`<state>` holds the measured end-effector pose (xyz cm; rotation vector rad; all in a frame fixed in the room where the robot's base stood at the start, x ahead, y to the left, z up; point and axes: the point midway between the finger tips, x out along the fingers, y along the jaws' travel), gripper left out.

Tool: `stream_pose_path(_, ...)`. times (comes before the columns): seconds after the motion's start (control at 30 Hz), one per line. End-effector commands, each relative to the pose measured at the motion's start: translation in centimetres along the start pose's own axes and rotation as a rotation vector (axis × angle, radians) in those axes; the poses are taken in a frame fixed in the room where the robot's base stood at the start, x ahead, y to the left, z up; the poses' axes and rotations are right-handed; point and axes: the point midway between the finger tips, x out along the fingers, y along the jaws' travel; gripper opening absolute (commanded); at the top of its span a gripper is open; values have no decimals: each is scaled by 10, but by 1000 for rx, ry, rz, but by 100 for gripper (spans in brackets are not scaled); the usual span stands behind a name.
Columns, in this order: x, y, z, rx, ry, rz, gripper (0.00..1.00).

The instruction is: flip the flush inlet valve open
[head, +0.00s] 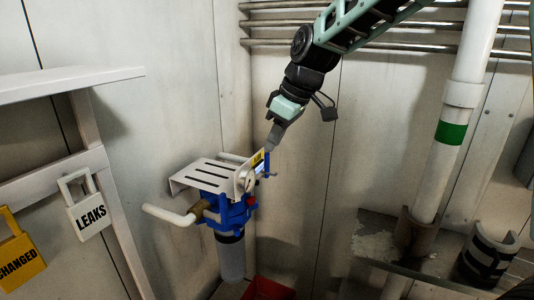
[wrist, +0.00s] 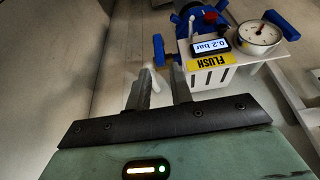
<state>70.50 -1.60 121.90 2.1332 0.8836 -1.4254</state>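The flush unit has a white slotted bracket (head: 213,175) over a blue filter head (head: 230,213). A yellow FLUSH label (wrist: 211,66) is on its white panel. A blue valve handle (wrist: 159,50) is just left of the label in the wrist view, and a blue lever (head: 267,161) stands about upright by the label in the head view. Another blue handle (wrist: 282,25) is at the panel's far right. My gripper (wrist: 160,82) is open and looks empty, its fingers apart. In the head view my gripper (head: 271,145) is just above the near lever; contact cannot be told.
A display (wrist: 210,46) reads 0.2 bar beside a round gauge (wrist: 257,34). A white pipe (head: 168,214) sticks out left. A grey canister (head: 231,257) hangs below. LEAKS (head: 90,217) and CHANGED (head: 20,262) tags are at left. A white vertical pipe (head: 456,130) is at right.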

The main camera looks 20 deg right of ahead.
Motion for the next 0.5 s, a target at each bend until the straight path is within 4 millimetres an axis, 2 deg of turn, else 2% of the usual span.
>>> stream_pose_path(0.2, 37, -1, 0, -2, -3, -3, 22)
stream_pose_path(0.33, 50, 0, 0, -1, -2, -2, 22)
stream_pose_path(0.5, 56, 0, 0, 0, 0, 0, 22)
